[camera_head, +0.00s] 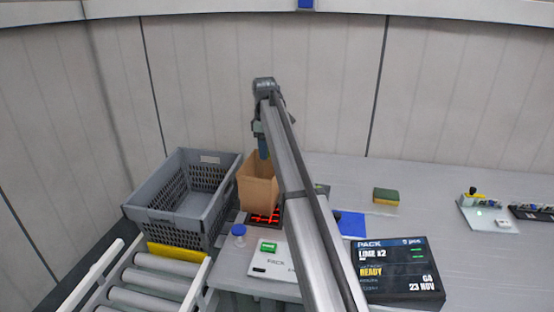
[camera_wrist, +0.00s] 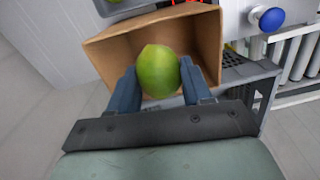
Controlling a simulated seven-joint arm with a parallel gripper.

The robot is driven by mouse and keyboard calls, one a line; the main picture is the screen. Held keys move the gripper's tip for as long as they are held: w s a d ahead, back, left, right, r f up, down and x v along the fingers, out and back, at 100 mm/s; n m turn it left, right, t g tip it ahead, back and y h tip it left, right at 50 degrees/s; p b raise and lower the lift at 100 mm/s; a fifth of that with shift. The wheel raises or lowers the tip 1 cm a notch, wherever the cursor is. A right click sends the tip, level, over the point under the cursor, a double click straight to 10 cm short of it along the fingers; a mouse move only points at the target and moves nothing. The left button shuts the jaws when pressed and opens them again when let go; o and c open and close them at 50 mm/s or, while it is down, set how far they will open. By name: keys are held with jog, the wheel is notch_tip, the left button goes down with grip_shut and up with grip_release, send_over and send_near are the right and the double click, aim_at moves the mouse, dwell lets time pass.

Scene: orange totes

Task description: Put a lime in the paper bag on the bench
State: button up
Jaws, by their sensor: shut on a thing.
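A green lime (camera_wrist: 158,72) is held between the two blue fingers of my gripper (camera_wrist: 160,80) in the wrist view. The brown paper bag (camera_wrist: 115,52) lies right behind the lime in that view, with its open mouth facing the gripper. In the head view the paper bag (camera_head: 258,190) stands upright on the bench (camera_head: 340,180). My gripper (camera_head: 264,152) is over the bag's mouth there, pointing down. The lime cannot be made out in the head view, and my arm covers the bag's right side.
A grey crate (camera_head: 180,205) stands left of the bag, beside a roller conveyor (camera_head: 160,282). A blue knob (camera_head: 238,231), a dark panel with red lights (camera_head: 262,217), a PACK display (camera_head: 398,270) and a sponge (camera_head: 386,196) are on the bench.

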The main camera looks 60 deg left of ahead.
jog(key=a+f, duration=0.1)
jog(key=f, duration=0.2)
jog(key=a+f, duration=0.1)
jog(key=shift+s+a+f, duration=0.3)
jog(key=shift+s, duration=0.05)
dwell(0.5)
jog(key=o, duration=1.1)
notch_tip(320, 180, up, 14)
jog(key=shift+s+d+f, duration=0.1)
jog(key=shift+s+d, duration=0.05)
dwell(0.5)
